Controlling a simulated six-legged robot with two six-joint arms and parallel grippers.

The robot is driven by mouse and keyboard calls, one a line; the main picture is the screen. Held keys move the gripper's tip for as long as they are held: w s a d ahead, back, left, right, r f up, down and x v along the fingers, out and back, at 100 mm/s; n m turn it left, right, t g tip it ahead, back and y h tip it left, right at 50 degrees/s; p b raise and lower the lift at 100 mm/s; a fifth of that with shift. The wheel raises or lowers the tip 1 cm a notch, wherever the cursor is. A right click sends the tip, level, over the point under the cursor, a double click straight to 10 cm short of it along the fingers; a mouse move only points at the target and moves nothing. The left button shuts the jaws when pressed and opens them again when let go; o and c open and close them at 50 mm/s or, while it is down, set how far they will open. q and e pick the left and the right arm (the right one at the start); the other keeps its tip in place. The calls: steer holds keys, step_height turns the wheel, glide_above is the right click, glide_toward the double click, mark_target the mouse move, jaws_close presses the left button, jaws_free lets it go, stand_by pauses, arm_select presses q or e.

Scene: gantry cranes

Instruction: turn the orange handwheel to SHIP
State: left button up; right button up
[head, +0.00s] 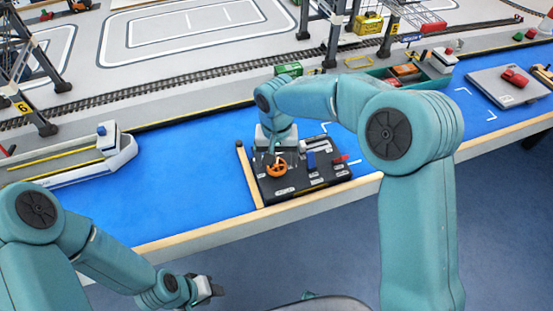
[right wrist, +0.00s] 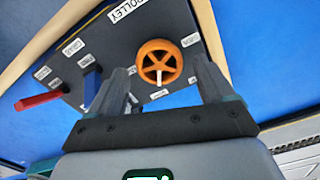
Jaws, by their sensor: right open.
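The orange handwheel (head: 277,169) stands on the dark control panel (head: 330,178), which lies on the blue table top. In the right wrist view the spoked handwheel (right wrist: 159,53) shows between and just beyond the fingertips of my right gripper (right wrist: 163,72). That gripper is open, with a finger on each side of the wheel, and I cannot tell whether either touches it. A white mark shows at the wheel's lower edge. In the head view my right gripper (head: 274,152) is above the wheel. My left gripper (head: 212,289) hangs low at the front, away from the panel.
The panel also carries a blue lever (head: 311,160), a red lever (head: 340,160) and small labels; one reads TROLLEY. A grey boat-like model (head: 75,163) is on the left, a green tray (head: 379,74) at the back. Blue surface left of the panel is clear.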

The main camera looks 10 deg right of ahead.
steer(key=shift+f, duration=0.45)
steer(key=c, duration=1.1)
steer(key=shift+o, duration=0.2)
